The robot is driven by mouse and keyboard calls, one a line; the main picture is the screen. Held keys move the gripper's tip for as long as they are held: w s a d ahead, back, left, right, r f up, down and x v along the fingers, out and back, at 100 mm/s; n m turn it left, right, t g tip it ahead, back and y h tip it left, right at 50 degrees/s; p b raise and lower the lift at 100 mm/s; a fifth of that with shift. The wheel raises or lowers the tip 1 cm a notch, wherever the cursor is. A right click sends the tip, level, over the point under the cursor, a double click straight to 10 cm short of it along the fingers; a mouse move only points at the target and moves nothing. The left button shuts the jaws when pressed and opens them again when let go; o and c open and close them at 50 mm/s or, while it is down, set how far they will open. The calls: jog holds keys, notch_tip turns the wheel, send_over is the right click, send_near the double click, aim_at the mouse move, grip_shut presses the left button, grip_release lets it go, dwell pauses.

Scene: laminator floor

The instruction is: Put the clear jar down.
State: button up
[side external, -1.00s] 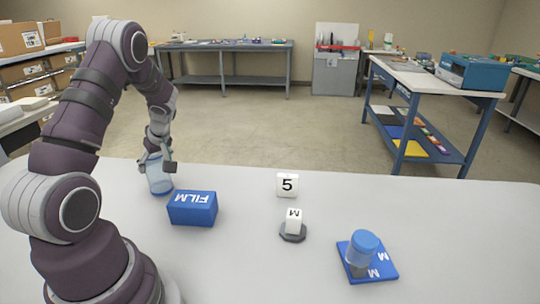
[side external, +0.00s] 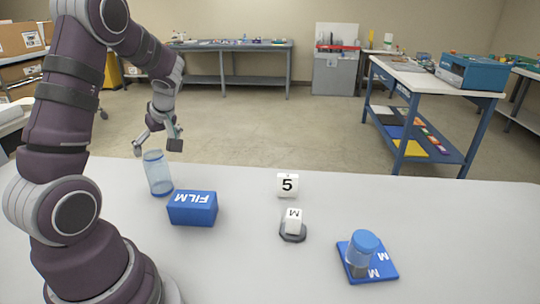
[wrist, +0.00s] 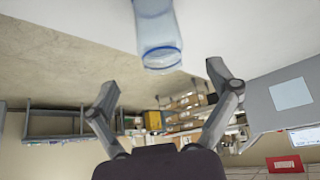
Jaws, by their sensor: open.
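The clear jar (side external: 158,175) is an open-topped, bluish transparent jar standing on the white table, behind and left of the blue FILM box. My gripper (side external: 158,147) is open and empty, just above the jar's rim and apart from it. In the wrist view the jar (wrist: 158,35) shows at the top, beyond the spread fingertips of my gripper (wrist: 162,77).
The blue FILM box (side external: 192,208) sits close to the jar. A white cube marked 5 (side external: 287,185) and a white cube marked M (side external: 293,220) on a dark grey base stand mid-table. The table's right and back right are clear.

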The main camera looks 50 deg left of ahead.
jog(key=w+d+r+m+t+h, duration=0.1)
jog(key=w+d+r+m+t, duration=0.1)
jog(key=d+r+m, duration=0.3)
jog(key=w+d+r+m+t+h, duration=0.1)
jog(key=w+d+r+m+t, duration=0.1)
jog(key=d, duration=0.5)
jog(key=s+d+r+m+t+h, duration=0.1)
jog(key=s+d+m+h, duration=0.3)
jog(key=d+m, duration=0.9)
jog(key=shift+d+t, duration=0.9)
jog(key=shift+d, duration=0.1)
